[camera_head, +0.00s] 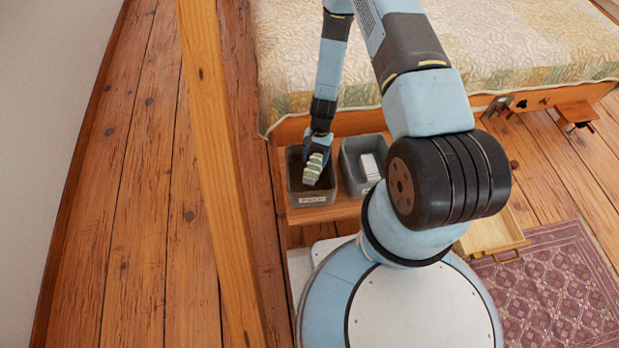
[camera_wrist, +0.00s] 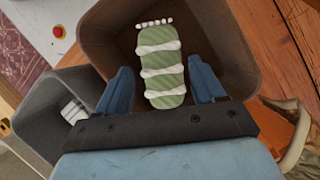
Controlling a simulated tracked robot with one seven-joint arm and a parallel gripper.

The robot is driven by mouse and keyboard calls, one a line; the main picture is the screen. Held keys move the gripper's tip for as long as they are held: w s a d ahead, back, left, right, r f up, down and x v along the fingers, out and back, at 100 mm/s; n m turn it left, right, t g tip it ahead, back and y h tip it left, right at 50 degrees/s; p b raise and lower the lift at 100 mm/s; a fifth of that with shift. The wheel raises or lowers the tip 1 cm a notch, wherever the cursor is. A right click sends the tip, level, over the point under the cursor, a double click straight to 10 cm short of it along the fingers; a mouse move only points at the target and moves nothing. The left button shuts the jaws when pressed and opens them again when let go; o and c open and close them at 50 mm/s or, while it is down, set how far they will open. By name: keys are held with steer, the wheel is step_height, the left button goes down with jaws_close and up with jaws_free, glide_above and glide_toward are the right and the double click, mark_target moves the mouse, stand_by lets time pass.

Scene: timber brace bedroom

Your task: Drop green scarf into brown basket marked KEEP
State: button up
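The green scarf (camera_head: 314,170), a rolled bundle with white bands, is in the mouth of the brown basket (camera_head: 294,181). My gripper (camera_head: 317,149) points down over this basket. In the wrist view my gripper (camera_wrist: 161,68) has its two fingers spread, one on each side of the scarf (camera_wrist: 163,72), with a narrow gap on both sides. The brown basket's inside (camera_wrist: 238,45) surrounds the scarf. Whether the scarf rests on the basket floor cannot be told.
A grey basket (camera_head: 351,178) holding a white item stands right beside the brown one on a wooden bench (camera_head: 335,212). A bed (camera_head: 480,50) stands behind. A slanted timber brace (camera_head: 215,150) rises left of the baskets. An open drawer (camera_head: 490,238) is at right.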

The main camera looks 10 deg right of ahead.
steer(key=o, duration=0.4)
steer(key=v, duration=1.3)
steer(key=shift+w+d+r, duration=0.1)
steer(key=shift+r, duration=0.2)
steer(key=shift+w+r, duration=0.1)
